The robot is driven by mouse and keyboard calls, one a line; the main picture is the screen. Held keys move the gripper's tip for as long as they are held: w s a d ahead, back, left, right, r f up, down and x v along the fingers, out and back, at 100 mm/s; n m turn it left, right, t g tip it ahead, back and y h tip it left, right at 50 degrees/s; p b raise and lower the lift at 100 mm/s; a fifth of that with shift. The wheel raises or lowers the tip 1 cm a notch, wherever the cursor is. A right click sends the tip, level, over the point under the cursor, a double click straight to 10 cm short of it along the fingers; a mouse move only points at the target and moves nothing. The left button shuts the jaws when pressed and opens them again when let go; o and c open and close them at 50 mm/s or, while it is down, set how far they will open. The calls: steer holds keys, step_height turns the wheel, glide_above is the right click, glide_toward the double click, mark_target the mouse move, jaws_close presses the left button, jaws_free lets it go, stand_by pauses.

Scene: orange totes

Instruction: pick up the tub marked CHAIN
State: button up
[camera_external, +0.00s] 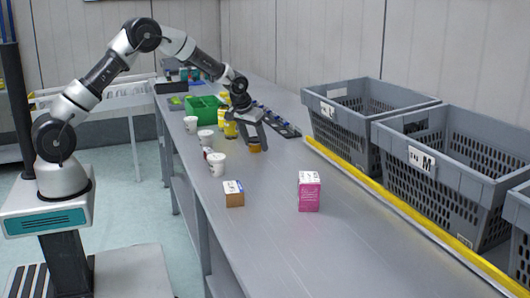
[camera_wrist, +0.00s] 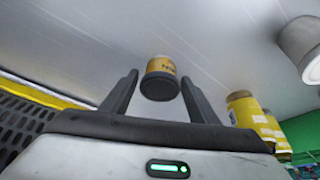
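In the external view this tub (camera_external: 254,147) stands on the grey bench, partly covered by my gripper. My gripper (camera_external: 255,138) points down over it. In the wrist view my gripper (camera_wrist: 159,77) is open, with a visible gap between the tub and each finger.
Yellow tubs (camera_external: 230,129) stand close left of my gripper; they also show in the wrist view (camera_wrist: 242,108). White tubs (camera_external: 217,164), a green bin (camera_external: 203,108), a brown box (camera_external: 234,198) and a pink box (camera_external: 309,192) share the bench (camera_external: 275,245). Grey crates (camera_external: 440,190) line the right.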

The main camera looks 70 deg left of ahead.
steer(key=c, duration=0.8)
steer(key=shift+o, duration=0.2)
steer(key=shift+r, duration=0.1)
